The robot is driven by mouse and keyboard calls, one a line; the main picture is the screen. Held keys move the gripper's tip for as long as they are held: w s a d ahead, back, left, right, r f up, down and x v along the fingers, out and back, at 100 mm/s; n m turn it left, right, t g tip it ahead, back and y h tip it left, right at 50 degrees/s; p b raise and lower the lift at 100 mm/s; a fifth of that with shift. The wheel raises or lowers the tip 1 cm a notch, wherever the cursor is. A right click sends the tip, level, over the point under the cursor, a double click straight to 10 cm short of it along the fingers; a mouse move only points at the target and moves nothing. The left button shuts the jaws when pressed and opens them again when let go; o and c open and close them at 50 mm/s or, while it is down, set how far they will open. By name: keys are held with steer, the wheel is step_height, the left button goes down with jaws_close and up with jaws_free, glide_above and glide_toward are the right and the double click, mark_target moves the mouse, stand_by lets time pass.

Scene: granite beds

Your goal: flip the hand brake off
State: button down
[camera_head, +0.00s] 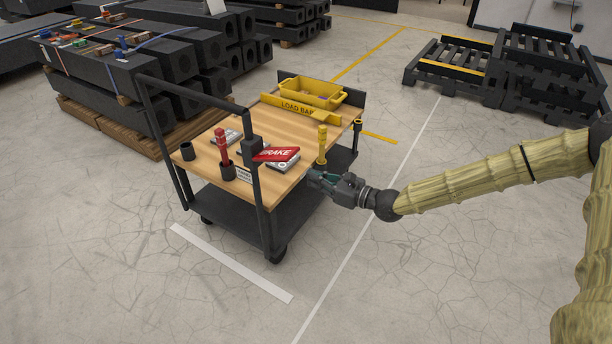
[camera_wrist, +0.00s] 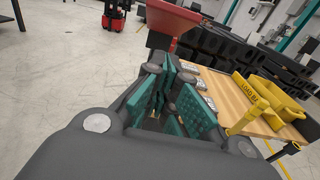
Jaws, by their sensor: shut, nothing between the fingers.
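The hand brake shows as a red plate lettered "BRAKE" (camera_head: 275,154), fixed by a dark block (camera_head: 252,148) at the upright of the cart's black handle frame. In the wrist view the red plate (camera_wrist: 180,17) is at the top, just beyond the fingers. The cart (camera_head: 205,163) has a wooden top and a dark lower shelf. My gripper (camera_head: 312,174) is beside the cart's near right edge, to the right of and slightly below the red plate. Its teal finger pads (camera_wrist: 172,98) are shut with nothing held. I cannot tell whether the fingertips touch the plate.
A yellow post (camera_head: 322,145) stands on the cart close to my gripper. A yellow "LOAD BAR" (camera_head: 298,108) and yellow tray (camera_head: 312,92) lie behind it. A red-handled tool (camera_head: 222,146) stands at the left.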

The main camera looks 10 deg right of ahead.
steer(key=v, duration=0.6)
steer(key=shift+r, duration=0.2)
steer(key=shift+s, duration=0.15)
steer(key=s+a+f+n+g+h+p, duration=0.1)
steer(key=s+a+f+n+g, duration=0.25)
steer(key=s+f, duration=0.35)
steer(key=s+a+f+n+g+h, duration=0.1)
steer(key=s+a+f+n+g, duration=0.25)
steer(key=s, duration=0.55)
steer(key=s+a+f+n+g+h+p, duration=0.1)
steer(key=s+a+f+n+g, duration=0.25)
steer(key=s+f, duration=0.35)
steer(key=s+d+f+n+g+h+p, duration=0.1)
steer(key=s+d+f+n+g+h, duration=0.15)
steer(key=s, duration=0.35)
steer(key=s+d+f+n+g+h, duration=0.1)
steer(key=s+d+f+n+h, duration=0.15)
steer(key=s, duration=0.35)
steer(key=s+d+n+t+h+p, duration=0.3)
steer(key=s+d+n+h, duration=0.2)
steer(key=d+n, duration=0.5)
steer(key=shift+s+d, duration=0.15)
steer(key=shift+s, duration=0.6)
